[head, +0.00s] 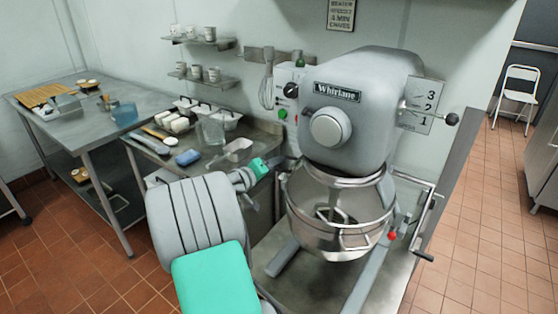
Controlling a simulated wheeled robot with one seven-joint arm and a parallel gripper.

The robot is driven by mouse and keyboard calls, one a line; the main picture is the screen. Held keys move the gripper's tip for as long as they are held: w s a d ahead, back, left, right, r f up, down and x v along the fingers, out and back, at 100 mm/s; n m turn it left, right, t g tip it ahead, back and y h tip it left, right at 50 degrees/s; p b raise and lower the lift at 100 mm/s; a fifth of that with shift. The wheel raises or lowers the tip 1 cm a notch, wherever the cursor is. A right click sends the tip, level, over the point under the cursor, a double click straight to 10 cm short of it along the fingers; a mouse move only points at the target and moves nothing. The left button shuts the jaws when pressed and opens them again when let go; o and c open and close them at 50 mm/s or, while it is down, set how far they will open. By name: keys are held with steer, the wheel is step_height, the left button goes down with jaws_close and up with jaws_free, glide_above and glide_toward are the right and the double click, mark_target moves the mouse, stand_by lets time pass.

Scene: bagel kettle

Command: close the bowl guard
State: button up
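The grey mixer (362,105) labelled Whirlane stands in the centre right of the head view. Its steel bowl (322,246) hangs under the head, with the inside partly showing from above. Bent metal bars (430,186) stick out at the bowl's right side and look like part of the guard, swung outward; I cannot tell exactly where the guard ends. A red knob (392,236) shows at the bowl's right. My gripper (256,190) is left of the bowl, apart from it in the picture. Its fingers are small and partly hidden, so their opening is unclear.
A steel counter (262,140) with tubs, a scoop and a blue sponge (188,157) is behind my arm. A worktable (60,128) stands at left. A lever with a black grip (424,256) juts right of the mixer.

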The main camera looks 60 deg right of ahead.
steer(key=shift+x, duration=1.55)
steer(key=shift+c, duration=0.4)
steer(key=c, duration=0.6)
jaws_close()
steer(key=shift+a+f, duration=0.1)
